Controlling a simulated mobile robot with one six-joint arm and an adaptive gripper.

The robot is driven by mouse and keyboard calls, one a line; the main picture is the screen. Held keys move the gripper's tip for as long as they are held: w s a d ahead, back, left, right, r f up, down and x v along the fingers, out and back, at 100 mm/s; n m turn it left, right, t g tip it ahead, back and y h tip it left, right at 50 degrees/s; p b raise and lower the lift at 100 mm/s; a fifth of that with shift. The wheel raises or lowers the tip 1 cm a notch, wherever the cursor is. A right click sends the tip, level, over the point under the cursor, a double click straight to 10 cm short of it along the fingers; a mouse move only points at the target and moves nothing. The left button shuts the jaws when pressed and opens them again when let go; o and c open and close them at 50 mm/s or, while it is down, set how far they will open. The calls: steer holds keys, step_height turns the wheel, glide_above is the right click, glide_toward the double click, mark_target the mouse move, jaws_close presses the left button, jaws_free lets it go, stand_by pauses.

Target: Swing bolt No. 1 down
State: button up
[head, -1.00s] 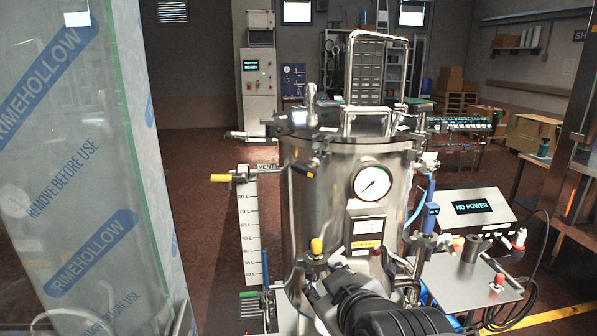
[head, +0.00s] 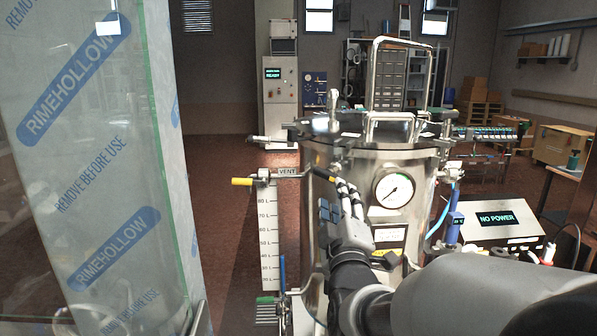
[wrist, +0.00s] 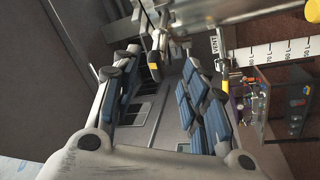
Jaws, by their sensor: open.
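The steel vessel (head: 350,165) stands in the middle of the head view, its lid (head: 345,127) on top. One swing bolt (head: 333,105) stands upright at the lid's left. Another bolt-like rod (head: 268,139) sticks out level to the left. I cannot read which is No. 1. A black lever with a yellow end (head: 323,174) hangs at the vessel's upper left wall. My gripper (head: 347,192) is before the wall, left of the gauge, below the lid rim. In the wrist view, my gripper (wrist: 162,65) is open, with a yellow-tipped black part (wrist: 154,66) between or beyond its fingertips.
A yellow-handled vent valve (head: 242,181) juts left above the litre scale (head: 268,235). The pressure gauge (head: 395,190) is close right of my gripper. A film-wrapped panel (head: 90,160) fills the left. A "NO POWER" box (head: 497,218) stands right.

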mark_target(332, 170)
steer(key=x, duration=1.2)
jaws_close()
stand_by(0.3)
